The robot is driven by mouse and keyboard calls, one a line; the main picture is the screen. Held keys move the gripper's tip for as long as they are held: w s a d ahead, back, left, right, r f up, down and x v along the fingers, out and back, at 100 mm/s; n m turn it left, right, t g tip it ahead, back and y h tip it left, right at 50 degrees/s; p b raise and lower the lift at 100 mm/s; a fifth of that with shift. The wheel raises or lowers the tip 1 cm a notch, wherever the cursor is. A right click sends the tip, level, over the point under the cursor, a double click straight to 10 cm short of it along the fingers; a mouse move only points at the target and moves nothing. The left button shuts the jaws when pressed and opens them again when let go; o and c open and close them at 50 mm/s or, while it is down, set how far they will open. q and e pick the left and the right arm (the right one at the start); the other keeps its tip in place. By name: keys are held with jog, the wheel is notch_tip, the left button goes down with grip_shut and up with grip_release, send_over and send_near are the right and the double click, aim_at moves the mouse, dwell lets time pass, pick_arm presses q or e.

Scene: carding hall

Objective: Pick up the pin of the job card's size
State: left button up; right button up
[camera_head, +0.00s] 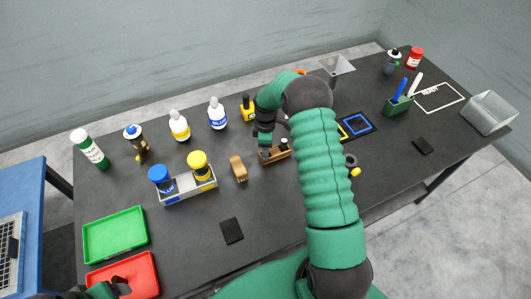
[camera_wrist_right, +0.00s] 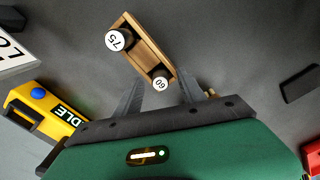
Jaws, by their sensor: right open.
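A wooden pin block (camera_head: 277,155) stands mid-table, partly hidden by my right arm. In the right wrist view the block (camera_wrist_right: 147,50) holds two round-capped pins, one marked 75 (camera_wrist_right: 118,40) and one marked 60 (camera_wrist_right: 160,80). My right gripper (camera_wrist_right: 158,84) is open, its fingers on either side of the 60 end; I cannot tell whether they touch. It shows in the head view (camera_head: 265,143) at the block. My left gripper (camera_head: 118,285) is dark and partly cut off over the red tray. I cannot identify a readable job card.
A yellow device (camera_wrist_right: 48,112) and a white lettered item (camera_wrist_right: 15,48) lie left in the wrist view. A tan wooden piece (camera_head: 238,168) and a rack with blue and yellow bottles (camera_head: 190,190) stand left of the block. Green (camera_head: 115,233) and red (camera_head: 143,268) trays lie front left.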

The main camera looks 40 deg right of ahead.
grip_shut()
jog(key=shift+d+r, duration=0.1)
dwell(0.4)
